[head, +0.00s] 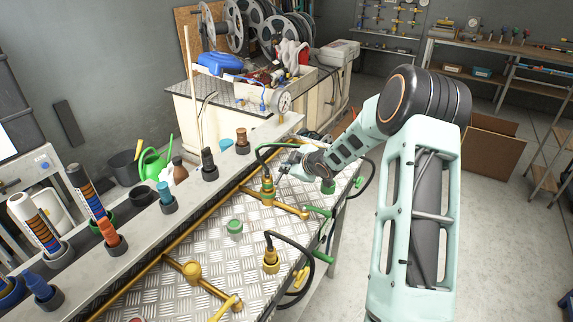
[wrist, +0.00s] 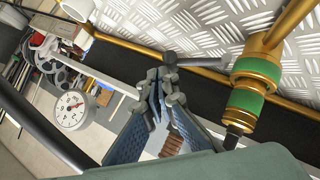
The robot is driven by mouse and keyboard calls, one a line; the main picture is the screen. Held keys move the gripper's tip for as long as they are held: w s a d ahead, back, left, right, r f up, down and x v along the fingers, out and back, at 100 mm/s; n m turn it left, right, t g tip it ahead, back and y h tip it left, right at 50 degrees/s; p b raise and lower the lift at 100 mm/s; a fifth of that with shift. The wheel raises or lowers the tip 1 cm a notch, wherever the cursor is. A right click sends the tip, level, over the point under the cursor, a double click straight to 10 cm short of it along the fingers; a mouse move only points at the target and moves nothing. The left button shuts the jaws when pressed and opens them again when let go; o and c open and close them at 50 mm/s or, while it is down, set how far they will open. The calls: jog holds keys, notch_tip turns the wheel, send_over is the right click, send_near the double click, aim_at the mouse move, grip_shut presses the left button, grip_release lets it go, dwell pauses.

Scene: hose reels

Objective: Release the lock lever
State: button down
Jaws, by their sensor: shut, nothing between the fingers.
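My gripper (head: 284,171) is at the far end of the metal-topped bench in the head view, close to a brass fitting with a green band (head: 267,187). In the wrist view my gripper (wrist: 163,92) has its fingertips together with nothing between them. A short dark grey bar (wrist: 195,62), perhaps the lock lever, lies just beyond the fingertips; I cannot tell whether they touch. The brass fitting with green bands (wrist: 256,78) stands to its right. In the head view my gripper and wrist hide part of this area, and no lever can be surely named as the lock lever.
Green handles (head: 318,211) and a yellow handle (head: 226,307) stick out along the bench's near side. Black hoses (head: 292,243) loop over its edge. A shelf with several bottles (head: 208,164) runs along the back. A pressure gauge (head: 284,102) stands beyond. The floor at right is open.

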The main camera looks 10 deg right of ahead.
jog(key=shift+w+d+f+b, duration=0.3)
jog(key=shift+w+d+f, duration=0.05)
jog(key=shift+f, duration=0.3)
jog(key=shift+w+d+f+b, duration=0.25)
jog(key=shift+w+d+f, duration=0.1)
jog(key=shift+f, duration=0.4)
jog(key=shift+r, duration=0.2)
